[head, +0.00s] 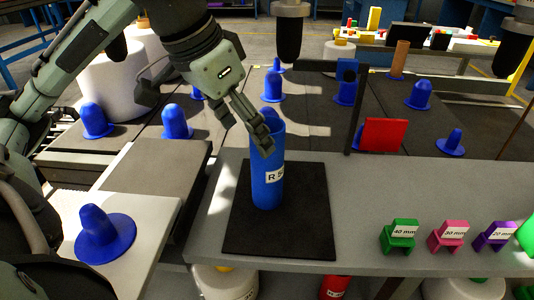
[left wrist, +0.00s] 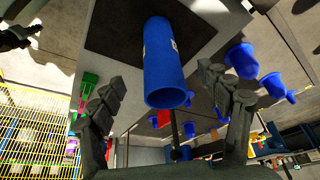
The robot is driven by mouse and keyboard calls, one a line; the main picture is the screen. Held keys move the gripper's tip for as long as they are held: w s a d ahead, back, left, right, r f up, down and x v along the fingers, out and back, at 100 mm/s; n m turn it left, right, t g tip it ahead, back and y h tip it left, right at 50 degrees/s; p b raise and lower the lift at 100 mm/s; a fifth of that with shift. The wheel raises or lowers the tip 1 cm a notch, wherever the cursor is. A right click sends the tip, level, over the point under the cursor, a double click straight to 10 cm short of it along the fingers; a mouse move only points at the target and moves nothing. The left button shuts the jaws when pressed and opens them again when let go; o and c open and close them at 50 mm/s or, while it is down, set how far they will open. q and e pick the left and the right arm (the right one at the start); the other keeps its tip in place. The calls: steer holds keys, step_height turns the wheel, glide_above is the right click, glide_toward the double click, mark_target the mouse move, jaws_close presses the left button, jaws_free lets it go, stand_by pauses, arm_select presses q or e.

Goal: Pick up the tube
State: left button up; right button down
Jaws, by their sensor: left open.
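The tube (head: 267,180) is a blue upright cylinder with a white label, partly legible as "R 5". It stands on a dark mat (head: 310,225) on the grey table. My left gripper (head: 266,135) is open at the tube's upper end, its fingers overlapping the rim in the head view. In the left wrist view the tube (left wrist: 163,65) shows between the two spread fingers of my left gripper (left wrist: 163,84), with its open end toward the camera. I cannot tell whether a finger touches it.
Green (head: 399,237), pink (head: 448,237) and purple (head: 494,237) labelled blocks stand right of the mat. A blue cone (head: 105,235) sits on the left table. Several blue cones, a red panel (head: 383,135) and a dark post (head: 355,110) stand behind the tube.

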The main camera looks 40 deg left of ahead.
mark_target(267, 166)
arm_select(q)
steer(key=w+d+f, duration=0.1)
steer(key=w+f, duration=0.3)
steer(key=shift+w+f+b, duration=0.35)
steer(key=shift+b, duration=0.05)
arm_select(e)
steer(key=shift+r, duration=0.35)
